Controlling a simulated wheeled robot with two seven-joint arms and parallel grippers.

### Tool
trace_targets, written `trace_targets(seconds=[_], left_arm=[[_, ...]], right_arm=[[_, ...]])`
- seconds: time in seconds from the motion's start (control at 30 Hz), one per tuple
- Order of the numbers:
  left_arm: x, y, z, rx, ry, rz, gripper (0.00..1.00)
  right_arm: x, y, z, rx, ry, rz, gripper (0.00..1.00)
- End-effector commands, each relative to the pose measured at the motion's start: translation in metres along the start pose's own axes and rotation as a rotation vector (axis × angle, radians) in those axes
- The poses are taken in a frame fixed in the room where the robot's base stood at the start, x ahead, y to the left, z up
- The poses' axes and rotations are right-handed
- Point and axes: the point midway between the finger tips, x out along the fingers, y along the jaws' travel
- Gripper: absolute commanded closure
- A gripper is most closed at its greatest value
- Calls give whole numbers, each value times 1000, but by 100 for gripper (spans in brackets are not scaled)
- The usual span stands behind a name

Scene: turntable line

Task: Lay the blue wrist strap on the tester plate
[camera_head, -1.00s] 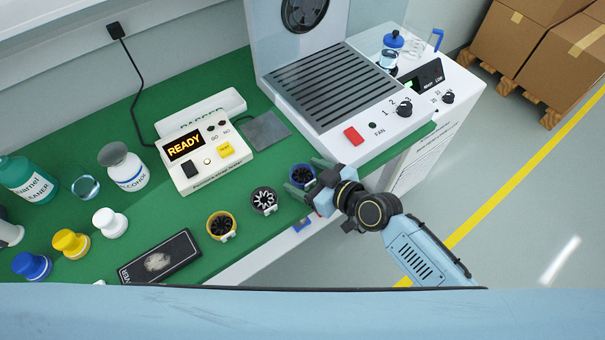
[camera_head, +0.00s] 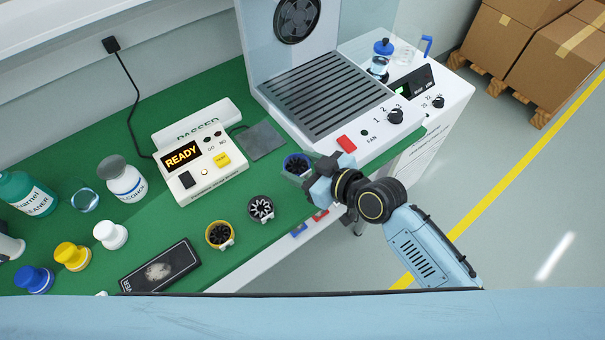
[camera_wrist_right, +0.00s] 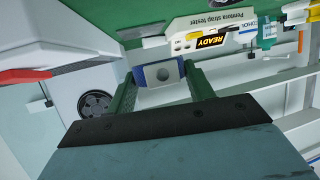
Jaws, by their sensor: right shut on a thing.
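The blue wrist strap (camera_head: 297,165) is a round band with a dark inside. My right gripper (camera_head: 309,172) is shut on it and holds it near the bench's front edge, to the right of the other straps. In the right wrist view the blue strap (camera_wrist_right: 150,74) sits between the two green fingers of the right gripper (camera_wrist_right: 160,80). The tester plate (camera_head: 264,141) is a bare dark grey square up and left of the strap, beside the tester (camera_head: 204,176), which reads READY. My left gripper is not in view.
A black strap (camera_head: 261,208) and a yellow strap (camera_head: 219,235) stand on the green bench. The white fan unit with its grille (camera_head: 317,90) stands close behind the right gripper. Bottles and a dark flat box (camera_head: 160,266) are at the left.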

Motion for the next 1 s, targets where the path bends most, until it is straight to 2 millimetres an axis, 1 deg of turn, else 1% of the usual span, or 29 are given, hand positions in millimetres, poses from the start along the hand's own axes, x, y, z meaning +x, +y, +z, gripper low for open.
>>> trace_targets(seconds=[0.03, 0.13, 0.33, 0.47, 0.57, 0.67, 0.8, 0.9, 1.0], left_arm=[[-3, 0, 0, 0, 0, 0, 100], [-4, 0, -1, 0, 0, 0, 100], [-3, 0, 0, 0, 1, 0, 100], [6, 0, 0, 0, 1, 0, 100], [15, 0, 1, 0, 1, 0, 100], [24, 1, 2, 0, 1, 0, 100], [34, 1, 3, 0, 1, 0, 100], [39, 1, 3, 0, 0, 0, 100], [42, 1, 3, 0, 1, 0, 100]], right_arm=[[-4, 0, -10, -3, 2, 1, 70], [-8, 0, -19, -2, 1, 0, 70], [-12, 3, -26, 3, 0, 15, 70], [-23, 14, -32, 22, -4, 80, 70], [-40, 34, -38, 56, -10, 182, 70], [-67, 59, -42, 109, -17, 317, 70], [-110, 93, -43, 197, -19, 519, 70], [-139, 110, -42, 256, -13, 641, 70], [-161, 122, -40, 297, -6, 729, 70]])
